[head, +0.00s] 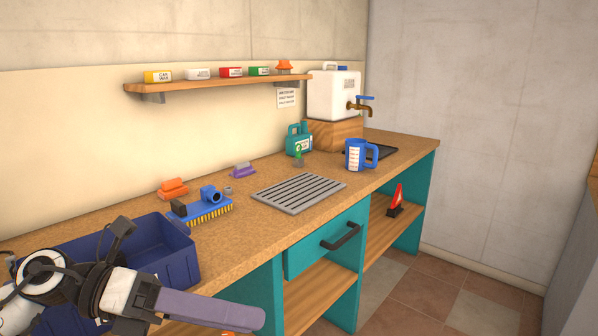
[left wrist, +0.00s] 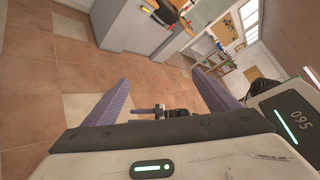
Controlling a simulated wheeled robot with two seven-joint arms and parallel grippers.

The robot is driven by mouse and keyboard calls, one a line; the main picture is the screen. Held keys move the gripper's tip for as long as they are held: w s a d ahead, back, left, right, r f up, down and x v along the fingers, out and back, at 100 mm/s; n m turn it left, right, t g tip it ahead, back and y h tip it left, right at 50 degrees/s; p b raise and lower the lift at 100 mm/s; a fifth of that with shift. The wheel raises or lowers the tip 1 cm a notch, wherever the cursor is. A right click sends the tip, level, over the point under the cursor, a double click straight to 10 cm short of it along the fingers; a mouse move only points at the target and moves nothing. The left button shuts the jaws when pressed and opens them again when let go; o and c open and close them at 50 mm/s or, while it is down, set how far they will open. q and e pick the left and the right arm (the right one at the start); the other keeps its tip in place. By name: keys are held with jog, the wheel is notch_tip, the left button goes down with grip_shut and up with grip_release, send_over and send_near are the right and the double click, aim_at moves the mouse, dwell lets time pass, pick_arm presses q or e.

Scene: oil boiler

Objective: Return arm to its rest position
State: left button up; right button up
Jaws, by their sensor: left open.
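My left arm comes in at the lower left of the head view. Its gripper (head: 250,316) has purple-grey fingers pointing right, in front of the workbench and partly over the dark blue crate's near side. In the left wrist view the left gripper (left wrist: 165,85) shows its two fingers spread wide apart. It is open, with nothing held between them; the tiled floor lies beyond.
A dark blue crate (head: 178,262) stands on the workbench (head: 250,235) beside my left arm. A blue brush (head: 207,209), a metal grate (head: 299,193), and a blue jug (head: 361,155) are farther along. A drawer handle (head: 340,236) sticks out. Floor at right is clear.

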pick_arm(q)
jog(key=w+d+n+t+h, duration=0.2)
jog(key=w+n+t+h, duration=0.15)
jog(key=n+t, duration=0.8)
jog(key=w+a+f+n+t+y+p, duration=0.1)
jog(key=a+f+n+t+y, duration=0.15)
jog(key=f+n+y, duration=0.45)
jog(key=a+f+n+t+y, duration=0.2)
jog(key=a+f+n+y, duration=0.15)
jog(key=f+n, duration=0.75)
jog(key=s+a+f+n+g+y, duration=0.1)
jog(key=s+f+n+g+y, duration=0.1)
jog(key=s+f+n, duration=0.3)
jog(key=s+a+f+n+g+y, duration=0.2)
jog(key=s+f+n+g, duration=0.3)
jog(key=s+f, duration=0.7)
notch_tip(320, 180, down, 2)
jog(key=shift+f+n+g+y+p, duration=0.15)
jog(key=shift+n+g+y+p, duration=0.2)
jog(key=shift+y, duration=0.35)
